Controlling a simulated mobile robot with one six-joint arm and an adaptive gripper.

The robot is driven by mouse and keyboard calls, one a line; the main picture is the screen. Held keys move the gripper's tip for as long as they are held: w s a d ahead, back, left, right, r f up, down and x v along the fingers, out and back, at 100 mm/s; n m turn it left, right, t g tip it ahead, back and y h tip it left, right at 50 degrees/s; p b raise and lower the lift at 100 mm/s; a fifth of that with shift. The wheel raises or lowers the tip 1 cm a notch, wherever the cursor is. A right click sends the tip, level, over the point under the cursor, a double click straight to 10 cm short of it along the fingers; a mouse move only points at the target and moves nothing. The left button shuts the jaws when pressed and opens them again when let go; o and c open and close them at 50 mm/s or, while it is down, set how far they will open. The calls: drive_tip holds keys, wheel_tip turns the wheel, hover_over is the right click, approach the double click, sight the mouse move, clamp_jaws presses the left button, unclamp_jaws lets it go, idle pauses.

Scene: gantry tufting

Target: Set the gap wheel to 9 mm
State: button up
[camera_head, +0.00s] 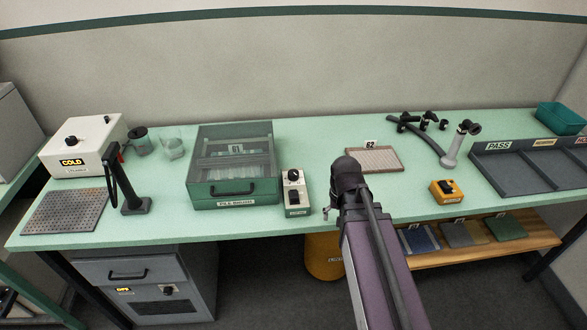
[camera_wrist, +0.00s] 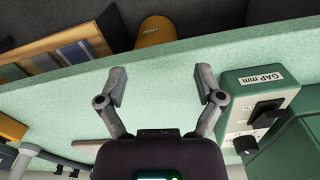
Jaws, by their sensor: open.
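The gap control box (camera_wrist: 262,95) is at the right in the wrist view, with a "GAP mm" label (camera_wrist: 262,79). It carries a black block-like control (camera_wrist: 268,108) and a round black knob (camera_wrist: 245,143). I cannot read a setting. In the head view the box (camera_head: 296,208) stands on the bench just right of the green-fronted machine. My gripper (camera_wrist: 164,86) is open and empty over the bench, and the box lies beside its right finger in the wrist view, apart from it. In the head view my arm mostly hides the gripper.
The green machine (camera_head: 234,192) with a clear lid stands close beside the box. A tan tray (camera_head: 374,160), a yellow box (camera_head: 447,192) and a grey sorting tray (camera_head: 520,174) are to the right. A yellow bin (camera_head: 322,258) sits below the bench edge.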

drive_tip(key=w+a+r+m+p, duration=0.5)
drive_tip(key=w+a+r+p, duration=0.2)
drive_tip(key=w+r+p, duration=0.4)
wheel_tip(320, 180, up, 4)
drive_tip(key=m+p, duration=0.3)
hover_over(293, 172)
drive_tip(key=shift+s, duration=0.1)
drive_tip(key=shift+f, duration=0.15)
wheel_tip(293, 172, down, 13)
drive_tip(key=b, duration=1.3)
drive_tip(key=shift+f+b, duration=0.2)
drive_tip(key=shift+b, duration=0.2)
drive_tip(key=c, duration=1.1)
